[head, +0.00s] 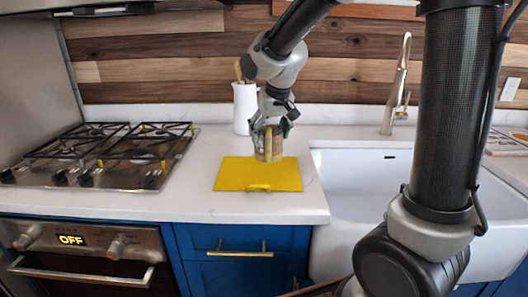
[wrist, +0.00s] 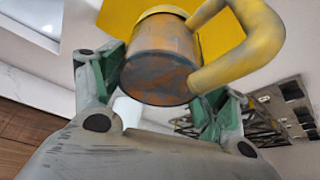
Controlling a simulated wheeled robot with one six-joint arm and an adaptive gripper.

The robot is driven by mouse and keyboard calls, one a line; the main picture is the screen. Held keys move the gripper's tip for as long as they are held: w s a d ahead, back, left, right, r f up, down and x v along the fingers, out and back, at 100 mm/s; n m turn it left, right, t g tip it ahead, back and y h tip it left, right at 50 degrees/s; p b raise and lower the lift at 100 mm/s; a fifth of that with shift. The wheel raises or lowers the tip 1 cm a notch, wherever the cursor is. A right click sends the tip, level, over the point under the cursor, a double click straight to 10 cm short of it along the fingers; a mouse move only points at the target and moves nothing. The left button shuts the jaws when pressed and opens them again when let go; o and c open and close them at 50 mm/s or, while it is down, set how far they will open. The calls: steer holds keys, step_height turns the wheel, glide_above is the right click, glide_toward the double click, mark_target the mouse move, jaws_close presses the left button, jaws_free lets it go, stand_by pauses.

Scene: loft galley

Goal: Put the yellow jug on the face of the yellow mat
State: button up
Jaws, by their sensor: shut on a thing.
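The jug (wrist: 160,60) has a worn orange-brown and grey body, a yellow band and a thick yellow handle (wrist: 240,55). My gripper (head: 270,130) points down with its green-padded fingers shut on the jug's body, seen on both sides of it in the wrist view (wrist: 160,85). In the head view the jug (head: 267,150) appears upright over the back part of the yellow mat (head: 232,174). I cannot tell whether its base touches the mat. The mat lies flat on the counter and also shows behind the jug in the wrist view (wrist: 118,15).
A small yellow bar-like thing (head: 259,187) is at the mat's front. A white container (head: 244,105) with wooden utensils stands behind the jug. The gas hob (head: 100,155) is on the left, the white sink (head: 350,185) and tap (head: 396,85) on the right.

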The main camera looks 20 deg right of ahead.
steer(key=shift+f, duration=2.5)
steer(key=shift+f, duration=0.1)
steer(key=o, duration=1.5)
steer(key=v, duration=1.1)
steer(key=shift+m, duration=0.4)
steer(key=s+d, duration=0.4)
steer(key=s, duration=0.3)
steer(key=s+d, duration=0.4)
steer(key=s, duration=0.4)
steer(key=s+d, duration=0.4)
steer(key=s, duration=0.4)
steer(key=shift+s+d, duration=0.1)
steer(key=shift+d, duration=0.3)
